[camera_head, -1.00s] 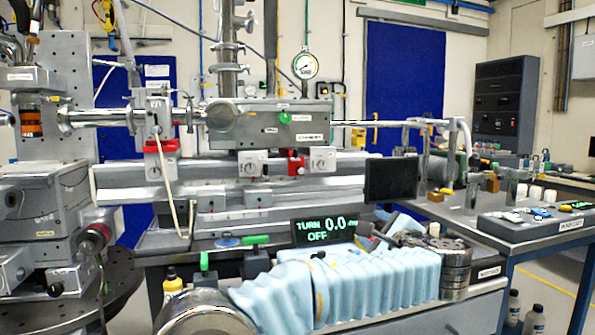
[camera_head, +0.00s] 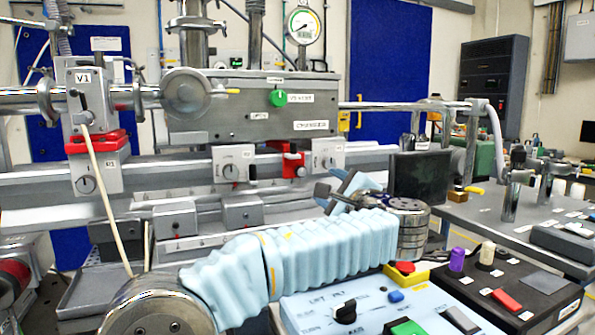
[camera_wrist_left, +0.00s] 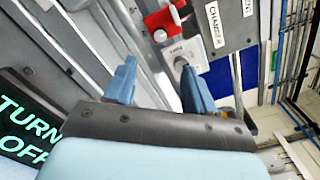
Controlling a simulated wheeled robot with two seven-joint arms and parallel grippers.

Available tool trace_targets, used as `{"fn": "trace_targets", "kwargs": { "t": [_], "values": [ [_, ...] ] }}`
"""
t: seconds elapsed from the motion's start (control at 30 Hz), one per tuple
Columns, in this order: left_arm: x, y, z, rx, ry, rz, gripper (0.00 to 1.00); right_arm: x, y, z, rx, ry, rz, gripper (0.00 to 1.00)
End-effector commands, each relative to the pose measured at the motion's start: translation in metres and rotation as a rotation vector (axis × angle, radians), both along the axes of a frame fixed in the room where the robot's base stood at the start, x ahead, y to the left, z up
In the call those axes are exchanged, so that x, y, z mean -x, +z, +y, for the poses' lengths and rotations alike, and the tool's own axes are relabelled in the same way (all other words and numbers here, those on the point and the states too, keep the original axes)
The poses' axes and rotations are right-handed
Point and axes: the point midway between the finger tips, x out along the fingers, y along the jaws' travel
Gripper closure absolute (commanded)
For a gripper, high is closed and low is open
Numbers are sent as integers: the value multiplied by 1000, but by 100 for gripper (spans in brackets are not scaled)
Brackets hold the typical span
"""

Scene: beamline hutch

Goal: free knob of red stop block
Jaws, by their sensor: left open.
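The red stop block (camera_head: 293,160) sits on the rail below the grey housing, between two grey blocks with round knobs, the left one (camera_head: 232,165) and the right one (camera_head: 328,156). The red block also shows at the top of the left wrist view (camera_wrist_left: 160,20), with a pale round knob on it. My left gripper (camera_head: 341,190) is open and empty, its blue fingers pointing up toward the rail, in front of and below the right grey block. In the left wrist view the gripper (camera_wrist_left: 158,76) has a grey knobbed block (camera_wrist_left: 182,62) near its right finger; the red block lies beyond the tips. My right gripper is not in view.
A dark monitor (camera_head: 420,176) stands just right of my left gripper. A control panel (camera_head: 375,308) with knobs and buttons lies at the front. A green readout (camera_wrist_left: 28,125) reads TURN OFF at the wrist view's left. Another red block (camera_head: 97,143) is under valve V1.

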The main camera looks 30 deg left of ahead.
Motion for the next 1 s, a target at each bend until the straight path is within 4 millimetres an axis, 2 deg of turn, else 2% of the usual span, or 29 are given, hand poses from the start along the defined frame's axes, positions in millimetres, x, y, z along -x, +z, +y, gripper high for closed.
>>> {"fn": "trace_targets", "kwargs": {
  "t": [0.17, 0.4, 0.6, 0.73, 1.0],
  "values": [
    [-17, 1, 21, 0, 5, 2, 45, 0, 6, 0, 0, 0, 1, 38],
    [-55, 2, 63, 0, 5, 2, 45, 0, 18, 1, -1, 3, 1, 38],
    [-79, 1, 89, 0, 2, 1, 45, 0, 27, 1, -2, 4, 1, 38],
    [-87, 0, 98, -1, 1, 2, 45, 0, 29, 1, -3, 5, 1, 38],
    [-90, 0, 100, 0, 0, 0, 45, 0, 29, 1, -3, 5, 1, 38]
  ]
}}
